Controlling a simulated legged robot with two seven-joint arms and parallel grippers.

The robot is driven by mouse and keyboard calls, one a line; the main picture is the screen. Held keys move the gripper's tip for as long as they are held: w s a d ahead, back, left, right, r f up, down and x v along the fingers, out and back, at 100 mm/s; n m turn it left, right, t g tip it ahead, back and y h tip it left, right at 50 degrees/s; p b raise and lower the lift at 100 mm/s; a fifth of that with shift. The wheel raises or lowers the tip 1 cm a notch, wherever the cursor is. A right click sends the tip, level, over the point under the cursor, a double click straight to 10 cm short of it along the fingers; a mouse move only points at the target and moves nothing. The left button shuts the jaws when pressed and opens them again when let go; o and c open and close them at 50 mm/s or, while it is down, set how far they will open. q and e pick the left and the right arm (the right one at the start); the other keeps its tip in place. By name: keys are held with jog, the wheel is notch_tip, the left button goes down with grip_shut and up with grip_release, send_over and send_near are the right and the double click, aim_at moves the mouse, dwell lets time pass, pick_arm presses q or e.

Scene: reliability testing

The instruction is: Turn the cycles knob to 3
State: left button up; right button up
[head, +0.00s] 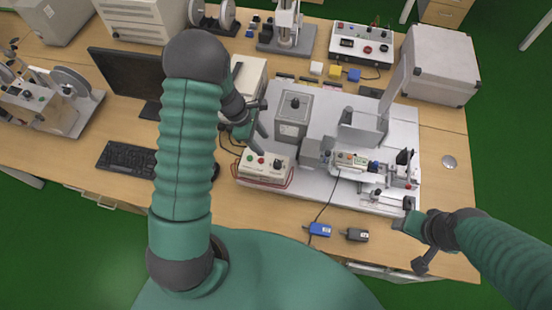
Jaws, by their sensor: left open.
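A small light control box (262,170) with red and green buttons and a dark knob (278,163) stands at the front left of the grey machine plate. Its labels are too small to read, so I cannot tell if this is the cycles knob. My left gripper (264,119) is open and empty, above and behind this box, apart from the knob. My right gripper (416,232) hangs near the table's front right edge, away from the box; its finger opening is unclear.
A grey block machine (293,117) stands right behind the box. A test rig (358,162) with more small buttons is to its right. A monitor (130,75) and keyboard (126,158) are at left.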

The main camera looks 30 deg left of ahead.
aim_at(277, 162)
pick_arm(q)
jog(key=p+x, duration=0.2)
jog(key=x, duration=1.1)
jog(key=shift+w+d+f, duration=0.1)
jog(key=shift+w, duration=0.05)
jog(key=shift+c, duration=0.4)
grip_shut()
